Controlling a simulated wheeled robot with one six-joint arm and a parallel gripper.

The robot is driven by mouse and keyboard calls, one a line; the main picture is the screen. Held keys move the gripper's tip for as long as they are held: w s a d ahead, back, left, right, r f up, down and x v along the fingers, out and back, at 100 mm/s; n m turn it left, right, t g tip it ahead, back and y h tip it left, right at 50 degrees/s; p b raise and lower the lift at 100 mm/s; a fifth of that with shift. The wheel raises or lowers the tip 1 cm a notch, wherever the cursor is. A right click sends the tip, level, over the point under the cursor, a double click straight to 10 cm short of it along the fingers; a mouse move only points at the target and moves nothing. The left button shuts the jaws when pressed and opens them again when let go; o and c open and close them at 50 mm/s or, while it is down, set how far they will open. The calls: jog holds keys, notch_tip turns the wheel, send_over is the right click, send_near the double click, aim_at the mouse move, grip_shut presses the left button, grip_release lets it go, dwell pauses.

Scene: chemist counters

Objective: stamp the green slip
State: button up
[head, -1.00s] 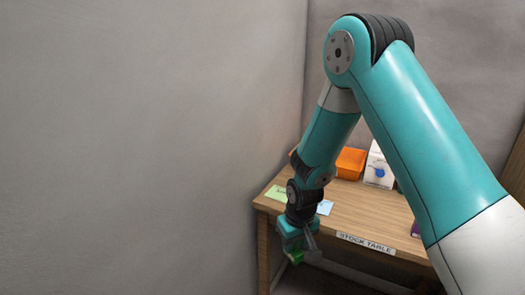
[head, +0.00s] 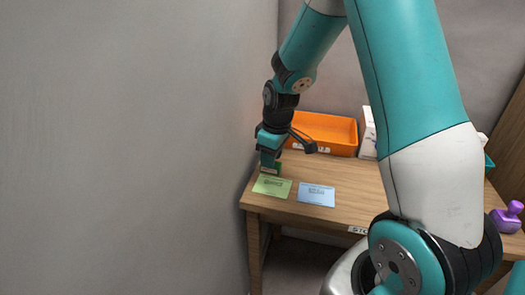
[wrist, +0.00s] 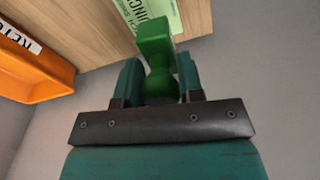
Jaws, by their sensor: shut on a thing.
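My gripper (head: 269,161) is shut on a green stamp (wrist: 157,55), held by its handle between the two fingers in the wrist view. In the head view only a little of the stamp (head: 278,167) shows beside the fingers. The green slip (head: 272,186) lies flat on the table near its left front corner, just in front of the stamp. In the wrist view the slip (wrist: 150,14) shows partly behind the stamp's end. I cannot tell whether the stamp touches the table or the slip's far edge.
A blue slip (head: 316,195) lies right of the green one on the wooden table (head: 352,205). An orange tray (head: 322,131) stands behind, with a white box (head: 367,134) beside it. A purple stamp (head: 507,216) stands at the right. A grey wall (head: 130,150) is close on the left.

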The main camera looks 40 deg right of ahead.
aim_at(271, 173)
jog(key=shift+f+b, duration=2.45)
jog(key=shift+f, duration=0.5)
jog(key=shift+s+a+f, duration=0.1)
jog(key=shift+f, duration=0.5)
notch_tip(271, 173, up, 7)
jog(key=p, duration=0.6)
jog(key=shift+r, duration=0.1)
dwell(0.7)
